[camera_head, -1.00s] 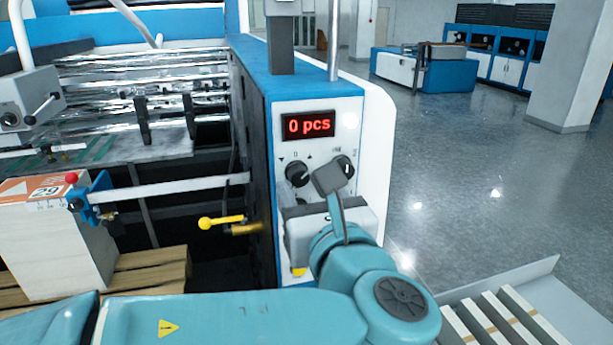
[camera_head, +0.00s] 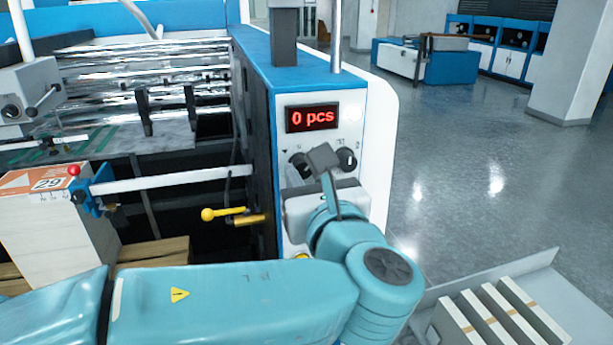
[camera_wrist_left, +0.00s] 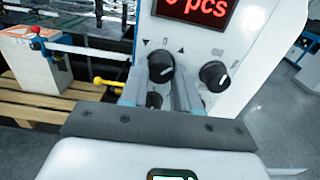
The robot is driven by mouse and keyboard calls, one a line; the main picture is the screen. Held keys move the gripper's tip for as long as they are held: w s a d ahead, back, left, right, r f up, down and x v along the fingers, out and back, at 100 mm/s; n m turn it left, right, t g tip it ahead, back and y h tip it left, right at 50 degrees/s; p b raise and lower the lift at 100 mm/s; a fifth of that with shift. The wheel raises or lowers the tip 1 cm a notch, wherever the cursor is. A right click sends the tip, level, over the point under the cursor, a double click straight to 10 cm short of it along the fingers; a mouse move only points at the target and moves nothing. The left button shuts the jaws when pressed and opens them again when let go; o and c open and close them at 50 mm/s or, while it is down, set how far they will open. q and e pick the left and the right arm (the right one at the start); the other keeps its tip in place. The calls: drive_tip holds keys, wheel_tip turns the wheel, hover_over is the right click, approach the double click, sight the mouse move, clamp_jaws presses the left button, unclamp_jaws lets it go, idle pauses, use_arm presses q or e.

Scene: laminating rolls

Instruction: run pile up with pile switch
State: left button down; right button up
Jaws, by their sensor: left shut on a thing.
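The pile switch, a black knob with a down arrow, 0 and up arrow above it, is on the white panel in the left wrist view (camera_wrist_left: 160,67). In the head view the knob (camera_head: 298,163) is partly covered by my wrist. My left gripper (camera_wrist_left: 160,82) has its fingers on both sides of the knob, shut on it. The knob's pointer position is hard to read. The pile (camera_head: 50,225), a white stack with an orange 29 label on top, stands at left on a wooden pallet (camera_head: 155,250). My right gripper is not in view.
A red display (camera_head: 312,117) above the knobs reads "0 pcs". A second black knob (camera_head: 346,160) sits just right of the switch. A yellow-handled lever (camera_head: 222,213) juts out left of the panel. Open floor lies to the right.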

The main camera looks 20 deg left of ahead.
use_arm(q)
drive_tip(key=n+b, duration=0.3)
drive_tip(key=shift+f+n+b, duration=0.25)
drive_tip(key=shift+n+b, duration=0.05)
drive_tip(key=shift+n, duration=0.1)
drive_tip(key=shift+r+n+b, duration=0.2)
drive_tip(key=shift+n+b, duration=1.45)
drive_tip(key=shift+n, duration=0.65)
drive_tip(key=c, duration=0.8)
unclamp_jaws()
drive_tip(key=shift+r, duration=0.1)
